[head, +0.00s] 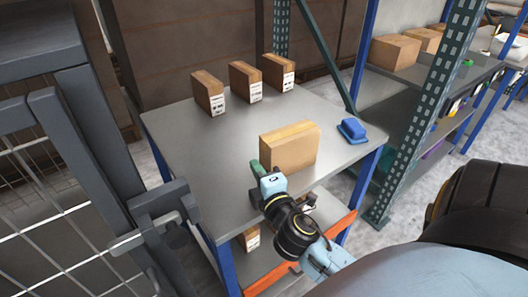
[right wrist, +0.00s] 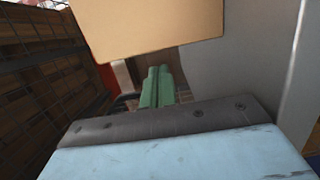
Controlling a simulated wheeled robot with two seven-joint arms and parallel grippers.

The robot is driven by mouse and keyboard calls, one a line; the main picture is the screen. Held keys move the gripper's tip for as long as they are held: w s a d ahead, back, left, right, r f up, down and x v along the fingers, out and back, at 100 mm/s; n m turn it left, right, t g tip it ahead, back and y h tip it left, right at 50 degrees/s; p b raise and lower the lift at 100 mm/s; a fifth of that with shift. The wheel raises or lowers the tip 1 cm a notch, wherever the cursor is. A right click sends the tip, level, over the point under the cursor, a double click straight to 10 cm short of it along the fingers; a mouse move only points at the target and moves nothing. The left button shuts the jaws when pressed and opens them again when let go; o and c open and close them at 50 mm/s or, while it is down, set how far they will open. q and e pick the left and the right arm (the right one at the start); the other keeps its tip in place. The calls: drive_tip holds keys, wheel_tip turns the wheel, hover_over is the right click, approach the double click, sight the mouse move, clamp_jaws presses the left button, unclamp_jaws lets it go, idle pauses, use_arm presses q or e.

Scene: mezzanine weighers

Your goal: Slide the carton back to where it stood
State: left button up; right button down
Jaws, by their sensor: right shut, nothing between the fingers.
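A tan carton (head: 290,150) stands upright on the grey table near its front edge, with a tape strip along its top. In the right wrist view the carton (right wrist: 150,28) fills the top, just beyond the fingertips. My right gripper (head: 257,168) is at the carton's lower left corner in the head view. Its green fingers (right wrist: 157,88) are together with nothing between them. I cannot tell whether they touch the carton. My left gripper is not in view.
Three narrow boxes with white labels (head: 246,80) stand at the back of the table (head: 185,150). A blue object (head: 352,130) lies right of the carton. A green rack post (head: 425,110) rises beyond the right edge. A grey mesh gate (head: 70,150) is at left.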

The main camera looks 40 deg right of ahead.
drive_tip(key=shift+w+a, duration=0.15)
drive_tip(key=shift+a, duration=1)
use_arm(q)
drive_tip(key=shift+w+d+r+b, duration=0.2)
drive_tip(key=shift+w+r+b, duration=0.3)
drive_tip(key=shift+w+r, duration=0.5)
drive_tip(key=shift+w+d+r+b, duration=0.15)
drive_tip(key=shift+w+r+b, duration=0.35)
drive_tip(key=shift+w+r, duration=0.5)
use_arm(e)
drive_tip(key=v, duration=1)
drive_tip(key=shift+d, duration=0.15)
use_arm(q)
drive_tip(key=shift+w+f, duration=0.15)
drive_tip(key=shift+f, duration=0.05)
